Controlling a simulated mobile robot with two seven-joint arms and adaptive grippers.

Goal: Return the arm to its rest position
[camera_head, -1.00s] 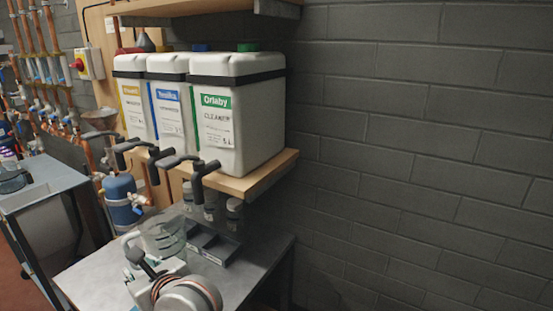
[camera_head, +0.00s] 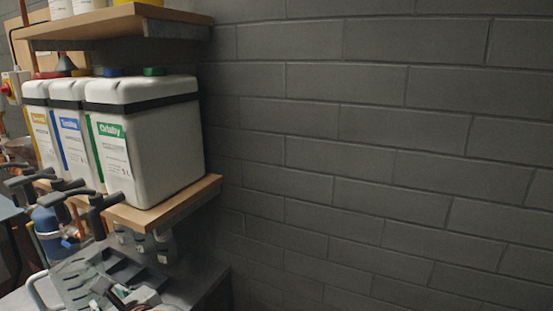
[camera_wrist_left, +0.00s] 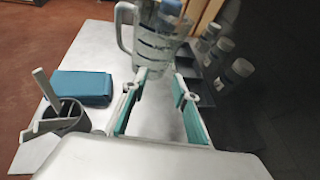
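My left gripper (camera_wrist_left: 160,77) shows in the left wrist view with its two teal-padded fingers apart and nothing between them. A clear measuring jug (camera_wrist_left: 150,42) with a handle stands just beyond the fingertips on the grey worktop (camera_wrist_left: 95,40). I cannot tell whether the fingertips touch it. My right gripper is in neither view.
White containers, including the Orlaby one (camera_head: 160,115), stand on a wooden shelf (camera_head: 165,212) with black taps jutting out in front. Below are small bottles. A blue item (camera_wrist_left: 82,87) and a holder with tools (camera_wrist_left: 60,122) lie left of the gripper. The brick wall (camera_head: 390,150) fills the right.

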